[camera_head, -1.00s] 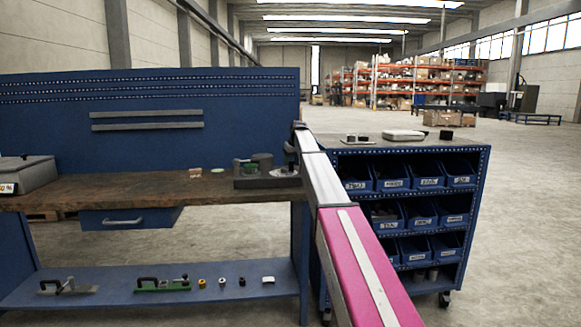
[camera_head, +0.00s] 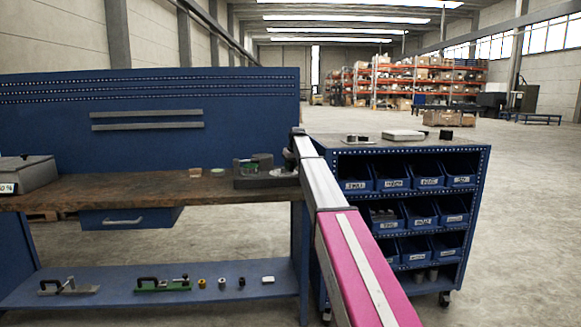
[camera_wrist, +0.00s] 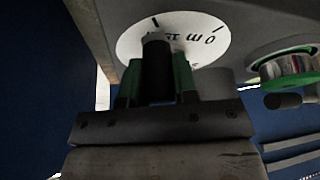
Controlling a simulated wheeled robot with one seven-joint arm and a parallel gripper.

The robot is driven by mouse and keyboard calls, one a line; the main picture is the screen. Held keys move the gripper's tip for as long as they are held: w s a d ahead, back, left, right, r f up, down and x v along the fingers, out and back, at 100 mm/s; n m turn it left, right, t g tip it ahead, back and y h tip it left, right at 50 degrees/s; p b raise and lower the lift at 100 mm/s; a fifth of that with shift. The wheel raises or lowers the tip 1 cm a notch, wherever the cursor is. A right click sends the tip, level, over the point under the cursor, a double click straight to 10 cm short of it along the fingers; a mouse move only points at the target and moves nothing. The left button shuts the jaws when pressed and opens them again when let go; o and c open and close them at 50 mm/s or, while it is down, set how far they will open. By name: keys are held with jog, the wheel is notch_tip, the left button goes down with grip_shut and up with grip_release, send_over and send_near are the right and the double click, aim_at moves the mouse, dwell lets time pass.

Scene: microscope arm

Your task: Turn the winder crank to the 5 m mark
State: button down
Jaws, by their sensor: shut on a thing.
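The winder (camera_head: 262,175) is a dark grey unit on the right end of the wooden bench. In the wrist view its white dial (camera_wrist: 207,52) carries black marks and figures, among them a 0 and a 3; the figures nearer the crank are partly covered. The dark crank knob (camera_wrist: 158,80) stands in front of the dial. My gripper (camera_wrist: 157,73) has green fingers, one on each side of the knob, and is shut on it. The crank's pointer and the 5 m mark cannot be made out. My arm hides the gripper in the head view.
A spool with a green rim (camera_wrist: 288,68) sits beside the dial. The bench top (camera_head: 110,188) is mostly clear, with a grey case (camera_head: 25,175) at its left end. A blue trolley with bins (camera_head: 405,215) stands right of the bench, close to my arm.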

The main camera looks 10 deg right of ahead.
jog(key=shift+d, duration=0.1)
jog(key=n, duration=0.1)
jog(key=w+d+n+y, duration=0.1)
jog(key=n, duration=0.1)
jog(key=shift+w, duration=0.1)
jog(key=shift+w+d+n+g+y, duration=0.3)
jog(key=shift+w+n+g, duration=0.15)
jog(key=shift+n, duration=0.7)
jog(key=shift+w+d+n+g+y, duration=0.3)
jog(key=shift+w+n+g, duration=0.15)
jog(key=shift+n, duration=0.7)
jog(key=c, duration=0.9)
grip_release()
